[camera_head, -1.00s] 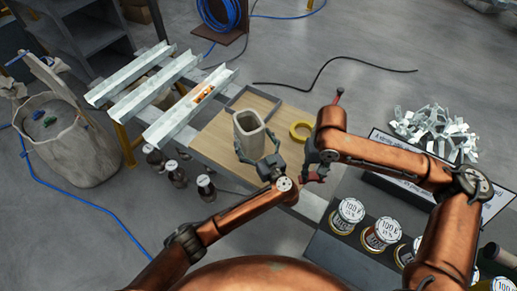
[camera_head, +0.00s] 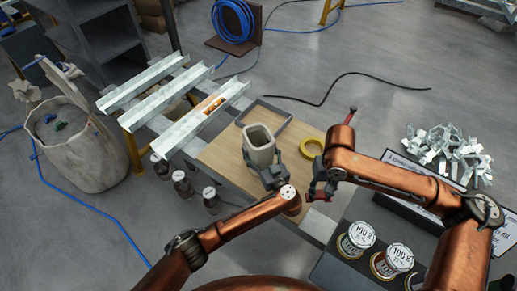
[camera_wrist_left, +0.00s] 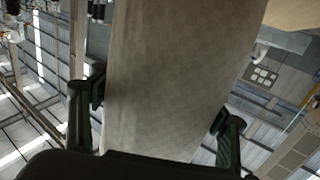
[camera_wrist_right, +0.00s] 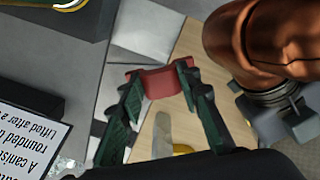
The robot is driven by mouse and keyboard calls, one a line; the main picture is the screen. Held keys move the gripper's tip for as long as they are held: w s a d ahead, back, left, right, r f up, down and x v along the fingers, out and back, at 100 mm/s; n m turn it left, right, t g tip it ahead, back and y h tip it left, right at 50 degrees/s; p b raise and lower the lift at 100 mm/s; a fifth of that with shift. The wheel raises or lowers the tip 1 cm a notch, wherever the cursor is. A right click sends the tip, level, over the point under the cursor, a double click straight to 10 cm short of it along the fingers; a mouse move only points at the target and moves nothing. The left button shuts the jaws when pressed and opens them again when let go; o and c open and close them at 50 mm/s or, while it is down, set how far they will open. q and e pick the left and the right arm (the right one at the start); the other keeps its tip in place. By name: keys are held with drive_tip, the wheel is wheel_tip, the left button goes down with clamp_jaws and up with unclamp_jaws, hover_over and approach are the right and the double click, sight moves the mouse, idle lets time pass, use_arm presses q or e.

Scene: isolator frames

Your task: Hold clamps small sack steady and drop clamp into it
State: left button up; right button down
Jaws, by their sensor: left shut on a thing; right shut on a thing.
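The small sack (camera_head: 260,155), beige with an open top, stands upright on the wooden board. My left gripper (camera_head: 272,176) is shut on its near side. In the left wrist view the sack (camera_wrist_left: 175,60) fills the middle, between the two fingers of my left gripper (camera_wrist_left: 160,108). My right gripper (camera_head: 318,191) is to the right of the sack and apart from it, lower in the picture. It is shut on a red clamp (camera_wrist_right: 160,82), which shows between its fingertips in the right wrist view. The inside bottom of the sack is hidden.
A yellow tape ring (camera_head: 311,147) lies right of the sack on the board (camera_head: 222,155). Metal channels (camera_head: 205,117) lie left of it. A large sack (camera_head: 85,150) stands far left. Metal clips (camera_head: 447,150) pile up right, and labelled cans (camera_head: 356,238) stand near right.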

use_arm(q)
drive_tip(key=shift+s+r, duration=0.2)
drive_tip(key=shift+s, duration=0.15)
drive_tip(key=c, duration=0.5)
use_arm(e)
drive_tip(key=shift+s+r, duration=0.25)
drive_tip(key=shift+s, duration=0.1)
drive_tip(key=shift+w, duration=0.1)
drive_tip(key=w+a+r+m, duration=0.4)
drive_tip(key=w, duration=0.3)
drive_tip(key=w+a+r+m, duration=0.4)
drive_tip(key=w, duration=0.2)
drive_tip(key=w+a+r+m, duration=0.7)
drive_tip(key=a+r+m, duration=0.35)
drive_tip(key=r, duration=0.25)
use_arm(q)
drive_tip(key=shift+w+f, duration=0.1)
use_arm(e)
wheel_tip(320, 180, down, 6)
drive_tip(key=shift+w+a+t, duration=0.15)
drive_tip(key=shift+a+t, duration=0.15)
drive_tip(key=shift+a, duration=0.1)
drive_tip(key=shift+n, duration=0.25)
drive_tip(key=c, duration=1.3)
unclamp_jaws()
drive_tip(key=shift+f, duration=0.1)
drive_tip(key=r, duration=1.2)
drive_tip(key=shift+d, duration=0.25)
